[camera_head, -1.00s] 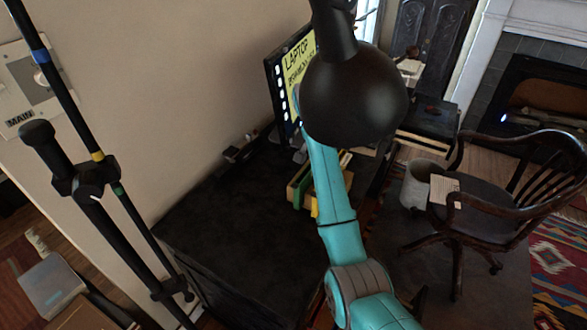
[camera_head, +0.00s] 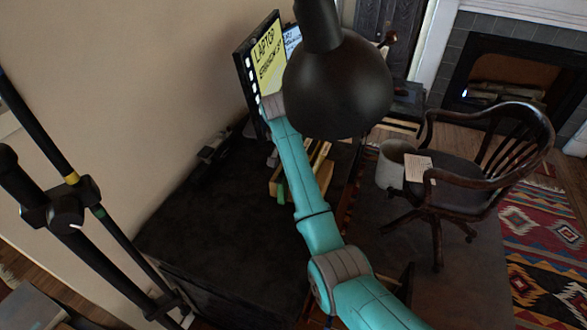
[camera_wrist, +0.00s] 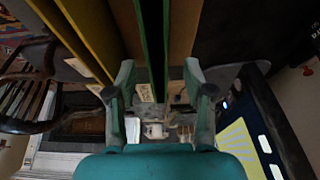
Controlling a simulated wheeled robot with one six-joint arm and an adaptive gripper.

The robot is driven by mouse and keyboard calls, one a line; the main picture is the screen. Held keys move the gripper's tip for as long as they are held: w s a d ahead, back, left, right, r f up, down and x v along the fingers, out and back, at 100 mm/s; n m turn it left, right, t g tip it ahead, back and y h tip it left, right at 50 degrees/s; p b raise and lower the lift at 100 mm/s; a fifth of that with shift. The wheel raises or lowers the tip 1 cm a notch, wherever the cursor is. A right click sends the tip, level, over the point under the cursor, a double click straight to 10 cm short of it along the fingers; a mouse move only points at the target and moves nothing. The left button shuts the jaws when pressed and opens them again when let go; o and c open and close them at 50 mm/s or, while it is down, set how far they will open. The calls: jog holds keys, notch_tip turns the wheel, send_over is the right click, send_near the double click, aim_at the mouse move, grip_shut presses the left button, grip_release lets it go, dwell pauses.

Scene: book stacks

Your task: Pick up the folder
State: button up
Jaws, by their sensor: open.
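A green folder (camera_wrist: 143,45) shows edge-on in the wrist view, as narrow green strips beside a dark band, in the gap between my fingers. A yellow folder (camera_wrist: 87,35) stands to its left. My gripper (camera_wrist: 158,76) is open, its fingers either side of the green strips; I cannot tell whether they touch. In the head view, a green piece (camera_head: 282,192) shows at the near end of the wooden holder (camera_head: 273,183) on the dark desk. My arm covers part of the holder, and I cannot make out my gripper there.
A black lamp (camera_head: 340,85) blocks the upper middle of the head view. A monitor (camera_head: 262,60) stands behind the holder by the wall. A black stand (camera_head: 60,215) is at the left. A wooden chair (camera_head: 480,165) and a grey bin (camera_head: 391,165) are at the right. The desk's near part (camera_head: 205,235) is clear.

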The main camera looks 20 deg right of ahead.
jog(key=shift+x, duration=1.6)
jog(key=shift+d, duration=0.1)
jog(key=shift+s, duration=0.1)
grip_shut()
jog(key=shift+r, duration=0.2)
